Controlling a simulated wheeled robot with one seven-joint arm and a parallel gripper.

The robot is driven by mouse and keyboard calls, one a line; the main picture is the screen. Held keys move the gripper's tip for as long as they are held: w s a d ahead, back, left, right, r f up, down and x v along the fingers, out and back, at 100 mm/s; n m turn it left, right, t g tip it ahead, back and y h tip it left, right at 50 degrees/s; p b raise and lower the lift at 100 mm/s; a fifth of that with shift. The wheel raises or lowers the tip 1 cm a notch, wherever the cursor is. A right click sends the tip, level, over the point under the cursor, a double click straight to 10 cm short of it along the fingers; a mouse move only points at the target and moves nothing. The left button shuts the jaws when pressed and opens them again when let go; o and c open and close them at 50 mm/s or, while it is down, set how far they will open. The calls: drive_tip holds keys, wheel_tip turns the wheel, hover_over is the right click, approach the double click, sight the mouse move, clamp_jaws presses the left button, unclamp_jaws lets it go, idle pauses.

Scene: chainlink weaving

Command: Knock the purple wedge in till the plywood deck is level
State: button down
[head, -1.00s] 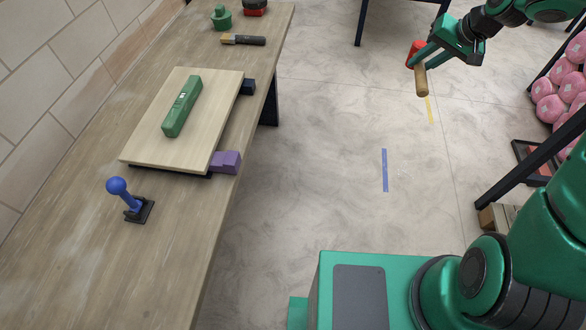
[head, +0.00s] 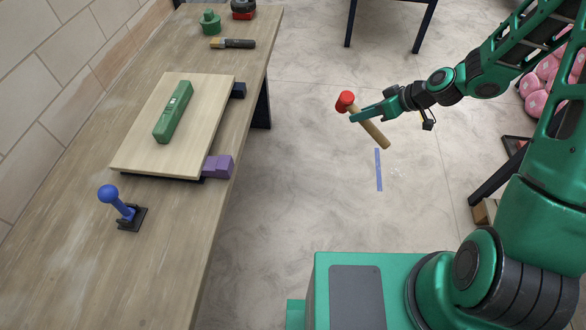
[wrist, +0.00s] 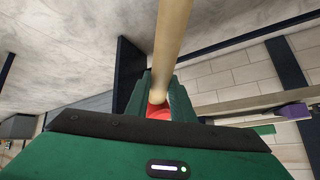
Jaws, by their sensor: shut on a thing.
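The plywood deck (head: 150,142) lies on the workbench with a green spirit level (head: 173,112) on top. The purple wedge (head: 218,166) sits at the deck's near right corner and sticks out past its edge. A dark block (head: 238,90) is at the far right corner. My gripper (head: 362,115) is shut on the handle of a mallet with a red head (head: 345,101), held in the air over the floor, right of the bench. In the wrist view the mallet's wooden handle (wrist: 172,40) runs between the fingers. The purple wedge (wrist: 293,111) shows at the right there. The level's bubble is too small to read.
A blue-knobbed toggle clamp (head: 122,210) stands on the bench in front of the deck. A brush (head: 232,43), a green round object (head: 210,22) and a red-black item (head: 243,9) lie at the far end. Open floor lies right of the bench.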

drive_tip(key=s+a+f+n+g+y, duration=0.6)
drive_tip(key=s+a+n+y, duration=0.1)
drive_tip(key=s+a+n, duration=0.5)
drive_tip(key=s+a+r+n+g+y, duration=0.3)
drive_tip(key=s+a+r+n+g, duration=0.1)
drive_tip(key=s+a+n+g, duration=0.3)
drive_tip(key=shift+s+a+r+n, duration=0.15)
drive_tip(key=shift+s+a+n, duration=0.15)
drive_tip(key=shift+s+n, duration=0.25)
drive_tip(key=shift+w, duration=0.15)
drive_tip(key=shift+w+a, duration=0.1)
drive_tip(key=shift+a, duration=2.5)
